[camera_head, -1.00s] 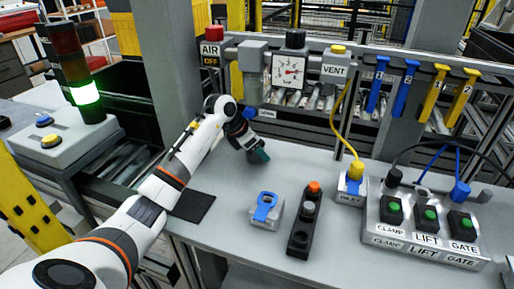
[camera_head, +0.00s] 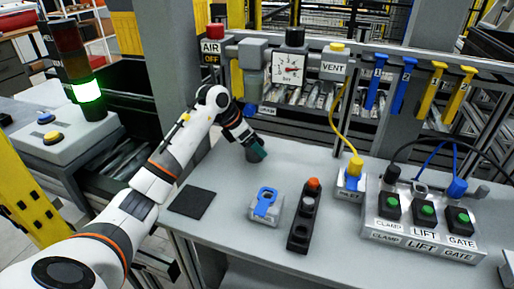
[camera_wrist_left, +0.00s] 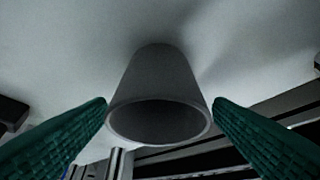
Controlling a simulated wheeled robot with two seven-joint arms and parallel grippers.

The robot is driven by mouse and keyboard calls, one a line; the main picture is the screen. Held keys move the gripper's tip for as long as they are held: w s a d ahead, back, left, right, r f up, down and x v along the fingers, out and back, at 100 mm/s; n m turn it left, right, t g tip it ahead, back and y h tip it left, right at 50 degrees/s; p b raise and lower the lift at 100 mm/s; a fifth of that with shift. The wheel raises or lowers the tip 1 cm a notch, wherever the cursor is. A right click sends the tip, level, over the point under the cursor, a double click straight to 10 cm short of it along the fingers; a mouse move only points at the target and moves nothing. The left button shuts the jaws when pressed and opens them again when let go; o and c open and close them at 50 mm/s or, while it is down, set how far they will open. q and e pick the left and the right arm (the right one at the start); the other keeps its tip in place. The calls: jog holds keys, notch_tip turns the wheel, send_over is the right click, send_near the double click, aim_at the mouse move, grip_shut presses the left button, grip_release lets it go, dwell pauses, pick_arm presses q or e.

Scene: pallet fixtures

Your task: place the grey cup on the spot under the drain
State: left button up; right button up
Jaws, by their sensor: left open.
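The grey cup (camera_wrist_left: 158,90) shows in the left wrist view between the two green fingers of my left gripper (camera_wrist_left: 160,115), its rim toward the camera. In the head view the cup (camera_head: 252,156) is a small dark shape on the grey bench, mostly hidden by the fingers. My left gripper (camera_head: 257,150) is open around the cup, one finger on each side. The spot under the drain cannot be made out. My right gripper is not in view.
A black mat (camera_head: 192,202) lies at the bench's left edge. A blue-topped grey block (camera_head: 264,206) and a black holder with an orange top (camera_head: 304,215) stand in front of the gripper. The button box (camera_head: 425,222) is at the right. The pressure gauge (camera_head: 289,69) is behind.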

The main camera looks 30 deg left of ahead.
pick_arm(q)
jog(key=v, duration=0.9)
jog(key=shift+r+b, duration=0.2)
jog(key=shift+b, duration=0.15)
jog(key=shift+s, duration=0.1)
